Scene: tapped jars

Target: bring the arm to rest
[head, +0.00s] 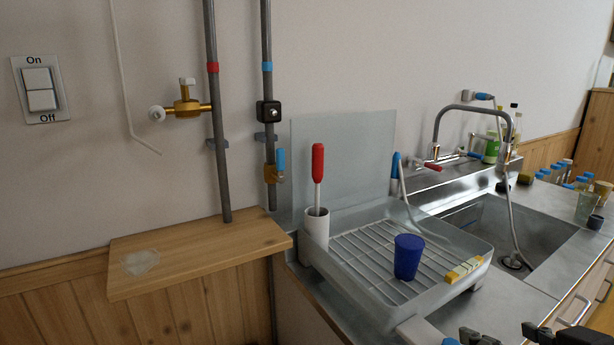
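The dark tip of my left gripper (480,337) shows at the bottom edge, beside a pale arm part with blue on it. The dark tip of my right gripper (560,335) shows at the bottom right. Both are cut off by the frame edge, so their fingers cannot be made out clearly. No object is visible in either one. Both appear in front of the counter, below the sink and dish rack.
A dish rack (345,253) holds a blue cup (408,257) and a yellow-white sponge (464,270). A white holder (316,229) has a red-handled tool (318,163). The sink (520,225) is right. A wooden shelf (195,255) and wall pipes stand left.

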